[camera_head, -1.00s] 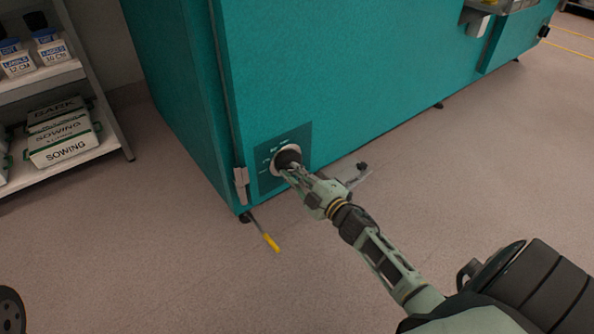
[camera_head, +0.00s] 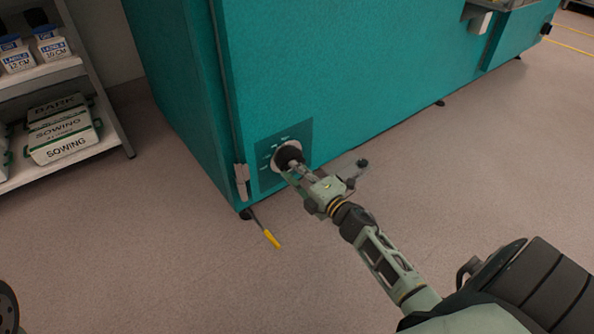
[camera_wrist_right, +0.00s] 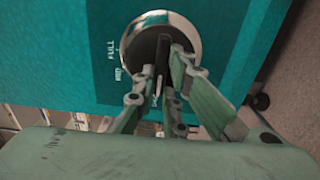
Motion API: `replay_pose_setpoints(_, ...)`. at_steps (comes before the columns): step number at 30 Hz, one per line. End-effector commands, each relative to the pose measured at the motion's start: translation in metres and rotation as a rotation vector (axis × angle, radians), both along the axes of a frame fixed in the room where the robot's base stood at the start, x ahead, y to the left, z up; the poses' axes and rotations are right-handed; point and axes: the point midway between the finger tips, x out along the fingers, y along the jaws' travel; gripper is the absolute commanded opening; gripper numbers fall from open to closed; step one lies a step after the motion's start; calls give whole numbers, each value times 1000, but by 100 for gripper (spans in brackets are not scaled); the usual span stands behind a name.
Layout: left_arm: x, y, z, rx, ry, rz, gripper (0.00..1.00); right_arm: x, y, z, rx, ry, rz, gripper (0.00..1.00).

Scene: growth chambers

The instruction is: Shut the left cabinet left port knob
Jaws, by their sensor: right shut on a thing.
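The port knob (camera_head: 288,154) is a dark knob with a pale round collar on a darker panel (camera_head: 272,180) low on the teal cabinet (camera_head: 300,80). In the right wrist view the round metal collar (camera_wrist_right: 186,33) has a dark centre, with the words "FULL" and "MID" to its left; a third label is partly hidden by the fingers. My right gripper (camera_head: 296,170) is at the knob, shut on it; its fingers also show in the right wrist view (camera_wrist_right: 167,82), partly covering the knob. My left gripper is not in view.
A yellow-tipped lever (camera_head: 271,238) sticks out near the cabinet's lower corner. The floor in front is clear.

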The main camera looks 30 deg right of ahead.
Motion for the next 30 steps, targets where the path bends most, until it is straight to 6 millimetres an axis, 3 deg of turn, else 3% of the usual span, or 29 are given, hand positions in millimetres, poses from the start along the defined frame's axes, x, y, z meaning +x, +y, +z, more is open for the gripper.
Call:
replay_pose_setpoints(9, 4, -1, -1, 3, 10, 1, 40, -1, 1, -2, -8, 2, 2, 0)
replay_pose_setpoints(10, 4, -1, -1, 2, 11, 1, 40, -1, 1, -2, -8, 2, 2, 12)
replay_pose_setpoints(16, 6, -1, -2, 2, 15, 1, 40, -1, 1, -1, -6, 2, 1, 29)
replay_pose_setpoints(26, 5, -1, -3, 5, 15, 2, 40, -2, 0, -1, -4, 1, 1, 30)
replay_pose_setpoints(30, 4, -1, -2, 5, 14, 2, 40, -15, -1, -2, -4, 3, 1, 30)
